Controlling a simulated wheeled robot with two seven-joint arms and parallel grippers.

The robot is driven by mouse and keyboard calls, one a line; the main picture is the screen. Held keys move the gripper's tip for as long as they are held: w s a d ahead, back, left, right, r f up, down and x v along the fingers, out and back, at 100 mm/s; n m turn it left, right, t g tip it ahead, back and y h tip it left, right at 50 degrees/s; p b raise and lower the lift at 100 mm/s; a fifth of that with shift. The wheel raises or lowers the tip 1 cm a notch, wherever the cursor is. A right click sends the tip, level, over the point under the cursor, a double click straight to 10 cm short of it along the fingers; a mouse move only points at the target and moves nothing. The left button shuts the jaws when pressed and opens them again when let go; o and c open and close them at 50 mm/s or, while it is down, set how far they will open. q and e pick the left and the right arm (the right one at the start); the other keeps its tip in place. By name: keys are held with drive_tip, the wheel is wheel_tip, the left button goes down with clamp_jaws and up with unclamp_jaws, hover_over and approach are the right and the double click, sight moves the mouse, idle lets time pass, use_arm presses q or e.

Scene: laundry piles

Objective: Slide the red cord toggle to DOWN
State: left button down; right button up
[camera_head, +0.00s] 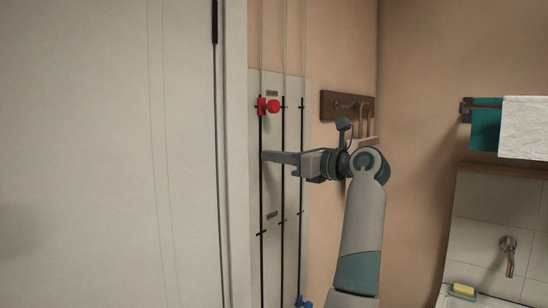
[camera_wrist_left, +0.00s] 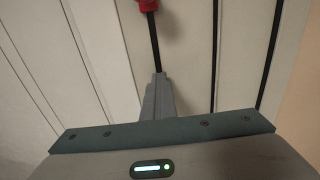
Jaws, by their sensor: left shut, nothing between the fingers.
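The red cord toggle (camera_head: 268,105) sits high on the leftmost dark cord of a pale wall panel (camera_head: 273,181), beside the upper small label. In the left wrist view the toggle (camera_wrist_left: 147,5) is cut off by the top edge. My left gripper (camera_head: 265,156) is shut and empty, with its fingertips at the leftmost cord, below the toggle and apart from it. In the left wrist view the closed fingers (camera_wrist_left: 160,80) lie in line with that cord. I cannot tell whether they touch it. My right gripper is out of view.
Two more dark cords run to the right, one with a blue toggle (camera_head: 303,303) low down. A lower label (camera_head: 271,215) is too small to read. A wooden hook board (camera_head: 330,105) is right of the panel. A white door (camera_head: 110,150) stands at left.

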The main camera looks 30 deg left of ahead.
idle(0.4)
use_arm(q)
drive_tip(key=c, duration=1.4)
unclamp_jaws()
drive_tip(key=shift+c, duration=0.2)
drive_tip(key=shift+d, duration=0.1)
drive_tip(key=s+d+b, duration=0.1)
drive_tip(key=d+b, duration=0.5)
drive_tip(key=d, duration=1.1)
drive_tip(key=shift+s+b, duration=0.15)
drive_tip(key=shift+b, duration=0.25)
drive_tip(key=shift+f, duration=0.1)
